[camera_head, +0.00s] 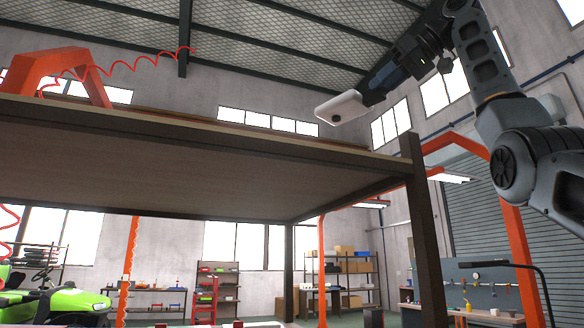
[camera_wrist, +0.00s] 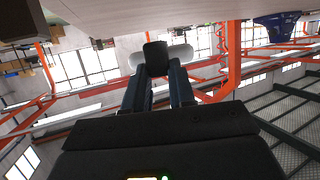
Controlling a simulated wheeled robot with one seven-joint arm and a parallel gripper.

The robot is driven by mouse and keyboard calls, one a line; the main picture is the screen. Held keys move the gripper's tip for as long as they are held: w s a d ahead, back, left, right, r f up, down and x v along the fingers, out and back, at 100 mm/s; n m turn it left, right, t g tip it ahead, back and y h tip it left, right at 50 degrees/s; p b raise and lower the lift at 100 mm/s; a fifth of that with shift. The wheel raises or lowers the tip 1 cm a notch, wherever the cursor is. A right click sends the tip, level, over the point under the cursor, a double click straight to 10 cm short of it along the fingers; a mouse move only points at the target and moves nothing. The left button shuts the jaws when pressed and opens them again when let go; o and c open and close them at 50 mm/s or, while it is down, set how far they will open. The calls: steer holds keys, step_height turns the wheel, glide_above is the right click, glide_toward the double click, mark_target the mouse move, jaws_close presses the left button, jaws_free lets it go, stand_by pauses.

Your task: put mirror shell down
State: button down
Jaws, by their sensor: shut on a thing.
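The mirror shell (camera_head: 341,107) is a white, rounded, elongated piece with a small dark spot. In the head view it is held in the air, above the line of the raised tabletop's right part. My gripper (camera_head: 370,96) is shut on its right end. In the wrist view the white shell (camera_wrist: 178,53) shows on both sides of a dark block (camera_wrist: 156,55) at the fingertips of my gripper (camera_wrist: 159,72). The tabletop's upper face is hidden in the head view, so the gap under the shell cannot be told there.
The large table (camera_head: 200,160) is seen from below, with a dark corner leg (camera_head: 425,230). An orange frame (camera_head: 60,70) stands at its left. In the wrist view, a pale surface (camera_wrist: 150,12) fills the top, with a blue object (camera_wrist: 277,28) at the right.

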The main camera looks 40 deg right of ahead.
steer(key=x, duration=0.4)
steer(key=f+x, duration=0.1)
steer(key=x, duration=0.3)
steer(key=s+f+x, duration=0.1)
steer(key=x, duration=0.4)
steer(key=shift+w+d+f, duration=0.1)
steer(key=shift+w+f, duration=0.05)
steer(key=shift+f, duration=2.15)
steer(key=shift+f, duration=0.1)
steer(key=c, duration=0.9)
jaws_free()
steer(key=shift+c, duration=0.2)
steer(key=b+v, duration=0.3)
steer(key=v, duration=0.9)
